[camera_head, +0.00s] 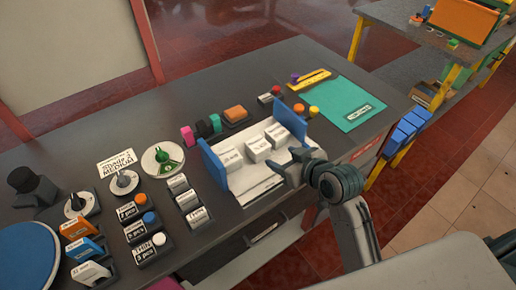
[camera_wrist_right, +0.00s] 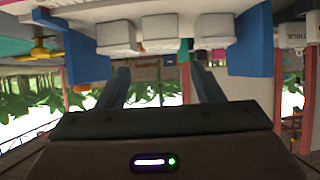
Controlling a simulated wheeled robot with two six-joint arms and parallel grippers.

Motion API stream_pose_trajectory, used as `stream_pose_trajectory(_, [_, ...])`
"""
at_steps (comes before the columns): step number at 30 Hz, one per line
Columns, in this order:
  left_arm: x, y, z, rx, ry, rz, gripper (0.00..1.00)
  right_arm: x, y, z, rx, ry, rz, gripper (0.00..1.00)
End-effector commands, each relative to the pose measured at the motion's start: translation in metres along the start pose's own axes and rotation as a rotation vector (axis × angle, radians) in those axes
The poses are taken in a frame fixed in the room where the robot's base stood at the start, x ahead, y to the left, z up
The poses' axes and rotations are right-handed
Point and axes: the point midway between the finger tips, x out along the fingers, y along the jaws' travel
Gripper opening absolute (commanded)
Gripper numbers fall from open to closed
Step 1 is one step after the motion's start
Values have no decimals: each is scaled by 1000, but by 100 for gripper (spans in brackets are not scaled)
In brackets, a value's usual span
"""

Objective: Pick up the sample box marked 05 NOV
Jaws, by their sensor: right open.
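Three white sample boxes stand in a row in a white holder (camera_head: 262,190) with blue end walls: a left one (camera_head: 230,160), a middle one (camera_head: 257,148) and a right one (camera_head: 278,134). Their labels are too small to read surely, so I cannot tell which is 05 NOV. My right gripper (camera_head: 291,163) is open and empty at the holder's front right, apart from the boxes. In the right wrist view, the boxes (camera_wrist_right: 160,33) show at the top, beyond the open fingers (camera_wrist_right: 162,82). My left gripper is out of view.
A teal mat (camera_head: 350,103) lies right of the holder. Labelled blocks (camera_head: 188,200), a green-and-white dial (camera_head: 162,160) and a blue disc (camera_head: 25,255) are on the left. Coloured knobs and an orange block (camera_head: 235,113) stand behind. The counter's front edge (camera_head: 235,238) is close to the holder.

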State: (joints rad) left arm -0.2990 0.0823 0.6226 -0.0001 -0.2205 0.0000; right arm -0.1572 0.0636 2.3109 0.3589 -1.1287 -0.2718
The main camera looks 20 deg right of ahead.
Motion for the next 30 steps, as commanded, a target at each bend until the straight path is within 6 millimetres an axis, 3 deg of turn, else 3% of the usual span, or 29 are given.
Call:
stream_pose_trajectory(9, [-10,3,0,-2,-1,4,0,47,0,-6,0,13,-3,61])
stream_pose_trajectory(16, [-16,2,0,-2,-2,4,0,63,-1,-7,0,12,-3,61])
stream_pose_trajectory(24, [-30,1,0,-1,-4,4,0,99,-2,-8,1,11,-3,61])
stream_pose_trajectory(30, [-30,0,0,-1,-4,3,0,107,-2,-7,-1,13,-2,61])
